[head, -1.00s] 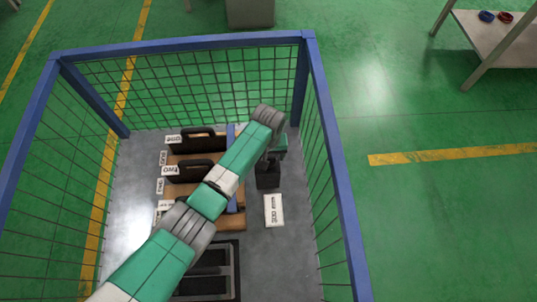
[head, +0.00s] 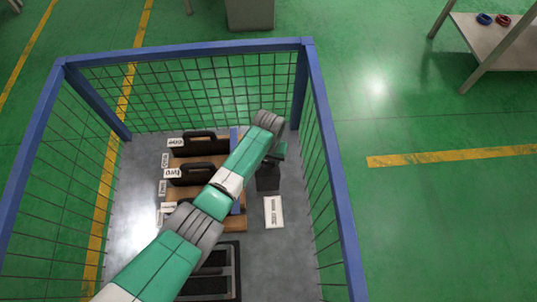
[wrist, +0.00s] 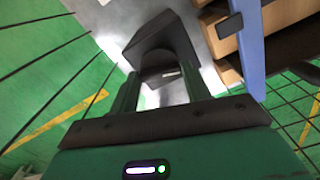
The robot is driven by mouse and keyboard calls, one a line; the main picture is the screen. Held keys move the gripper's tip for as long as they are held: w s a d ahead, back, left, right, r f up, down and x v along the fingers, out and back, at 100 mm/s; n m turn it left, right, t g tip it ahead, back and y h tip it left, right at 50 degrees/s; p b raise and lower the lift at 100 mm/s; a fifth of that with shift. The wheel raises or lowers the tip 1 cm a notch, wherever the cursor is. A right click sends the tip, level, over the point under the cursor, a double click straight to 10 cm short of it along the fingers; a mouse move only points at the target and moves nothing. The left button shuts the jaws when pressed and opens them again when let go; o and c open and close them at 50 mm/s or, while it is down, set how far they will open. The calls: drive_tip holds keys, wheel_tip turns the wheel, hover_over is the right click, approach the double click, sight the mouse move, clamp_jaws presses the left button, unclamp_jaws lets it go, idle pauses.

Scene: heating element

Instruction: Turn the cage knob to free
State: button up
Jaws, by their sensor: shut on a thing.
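A dark block (head: 267,183) stands on the grey cage floor, right of the wooden shelves; I take the knob to be on it. In the wrist view the dark block (wrist: 178,38) has a slanted face, with a rounded dark part, likely the knob (wrist: 157,66), under it. My gripper (wrist: 160,72) has its two green fingers on either side of that part and is shut on it. The knob's pointer and setting cannot be made out. In the head view my arm partly covers the block, and the fingers are hidden.
A white label plate (head: 274,212) lies on the floor before the block; its text is too small to read. Black-handled parts (head: 198,173) sit on wooden shelves to the left. A black tray (head: 235,262) lies near the front.

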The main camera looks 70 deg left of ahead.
sight(268, 161)
drive_tip(key=m+p, duration=0.1)
drive_tip(key=m, duration=0.2)
drive_tip(key=shift+r+m, duration=0.1)
drive_tip(key=shift+m, duration=0.2)
drive_tip(key=m+p, duration=0.1)
drive_tip(key=m, duration=0.2)
drive_tip(key=shift+m, duration=0.3)
drive_tip(key=m, duration=0.3)
drive_tip(key=shift+m+p, duration=0.3)
drive_tip(key=shift+m, duration=1.6)
drive_tip(key=shift+o, duration=0.2)
drive_tip(key=shift+m, duration=0.3)
drive_tip(key=shift+c, duration=0.2)
drive_tip(key=o, duration=1)
wheel_tip(268, 161, up, 8)
drive_tip(key=p, duration=0.5)
drive_tip(key=shift+f, duration=0.2)
